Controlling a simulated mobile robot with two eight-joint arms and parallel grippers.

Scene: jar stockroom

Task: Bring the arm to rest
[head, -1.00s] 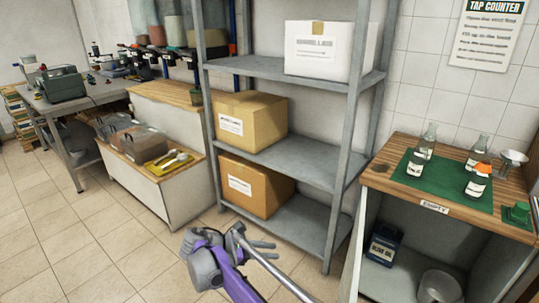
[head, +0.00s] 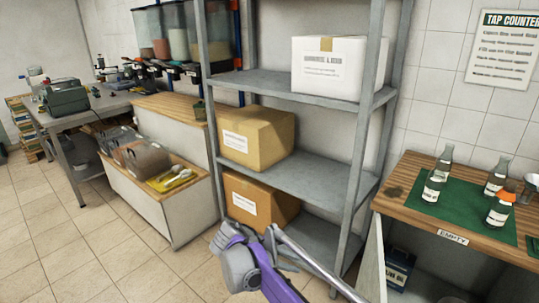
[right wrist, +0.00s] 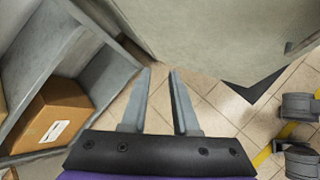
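My right gripper (head: 250,250), purple and grey, hangs empty low in the head view, in front of the grey shelf rack's lower end. In the right wrist view its two grey fingers (right wrist: 161,80) are apart, with only tiled floor showing between them. Nothing is held. My left gripper is not in view.
The grey shelf rack (head: 318,178) bears a white box (head: 335,70) and two brown boxes. A wooden counter (head: 405,200) with bottles on a green mat (head: 455,218) stands right. A low cabinet (head: 188,213) stands left. The tiled floor (head: 90,250) at front left is clear.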

